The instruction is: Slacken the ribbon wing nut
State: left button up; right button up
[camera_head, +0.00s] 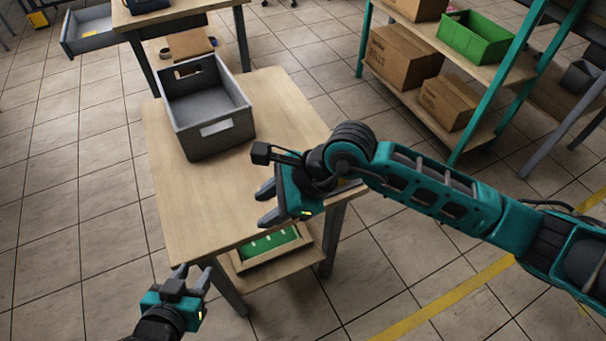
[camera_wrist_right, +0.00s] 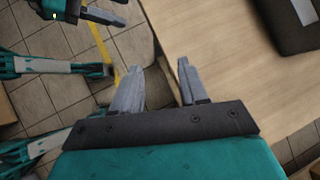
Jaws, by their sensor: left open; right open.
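I cannot make out a ribbon wing nut in either view. My right gripper (camera_head: 264,204) is open and empty above the near right part of the wooden table (camera_head: 185,205). In the right wrist view its two grey fingers (camera_wrist_right: 160,68) stand apart with nothing between them, near the table edge. My left gripper (camera_head: 195,272) is open and empty in front of the table's near left corner. Part of it also shows at the top left of the right wrist view (camera_wrist_right: 100,15).
A grey open bin (camera_head: 205,135) stands on the table's far part. A wooden tray with a green inside (camera_head: 268,245) is on the lower shelf. A rack with cardboard boxes (camera_head: 400,58) and a green crate (camera_head: 475,38) is at right. The table's left and near parts are clear.

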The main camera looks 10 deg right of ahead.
jog(key=w+d+n+t+h, duration=0.35)
jog(key=w+d+h, duration=0.25)
jog(key=w+d, duration=0.25)
jog(key=shift+m, duration=0.45)
jog(key=b+x, duration=0.1)
jog(key=x, duration=1)
jog(key=shift+f, duration=0.45)
grip_shut()
